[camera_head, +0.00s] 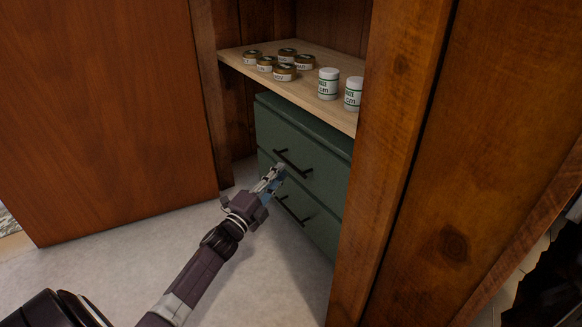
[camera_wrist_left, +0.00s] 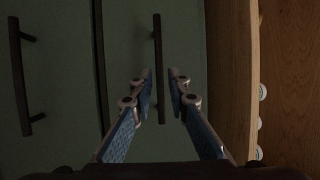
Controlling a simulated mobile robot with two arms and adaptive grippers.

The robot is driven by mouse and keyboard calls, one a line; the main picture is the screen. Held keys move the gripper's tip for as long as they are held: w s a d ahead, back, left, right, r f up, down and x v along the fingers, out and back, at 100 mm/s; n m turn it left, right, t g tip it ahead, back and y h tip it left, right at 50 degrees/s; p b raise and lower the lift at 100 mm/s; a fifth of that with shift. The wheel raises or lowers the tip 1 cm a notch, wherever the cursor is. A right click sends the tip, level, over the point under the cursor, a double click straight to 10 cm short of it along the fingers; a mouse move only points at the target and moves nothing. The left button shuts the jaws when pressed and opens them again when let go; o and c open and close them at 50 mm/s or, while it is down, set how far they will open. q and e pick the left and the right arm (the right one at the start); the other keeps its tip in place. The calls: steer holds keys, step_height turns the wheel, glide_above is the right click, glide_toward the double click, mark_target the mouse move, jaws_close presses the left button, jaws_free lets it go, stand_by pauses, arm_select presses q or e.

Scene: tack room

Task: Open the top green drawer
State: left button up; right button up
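The green drawer unit (camera_head: 314,135) stands under a shelf inside a wooden closet, its two drawers shut. The top green drawer (camera_head: 325,172) has a dark bar handle (camera_head: 293,163); in the left wrist view that handle (camera_wrist_left: 158,45) runs up and down. The lower drawer's handle (camera_head: 291,211) also shows in the left wrist view (camera_wrist_left: 20,75). My left gripper (camera_head: 277,173) is at the front of the top drawer. In the left wrist view its fingers (camera_wrist_left: 161,82) are open, with the handle's bar between the tips and small gaps beside it. My right gripper is not in view.
The light wooden shelf (camera_head: 237,64) above the drawers holds several brown tins (camera_head: 285,73) and two white bottles (camera_head: 328,84). An open wooden door (camera_head: 105,120) stands at left. A wooden post (camera_head: 385,150) hides the unit's right side. Pale floor (camera_head: 125,258) is clear.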

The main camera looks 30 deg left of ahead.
mark_target(289, 163)
arm_select(q)
steer(key=shift+w+r+b, duration=0.2)
steer(key=shift+w+b, duration=0.4)
steer(key=shift+w, duration=0.8)
steer(key=shift+w+r+b, duration=0.2)
steer(key=shift+w+b, duration=0.4)
steer(key=shift+w, duration=0.75)
jaws_close()
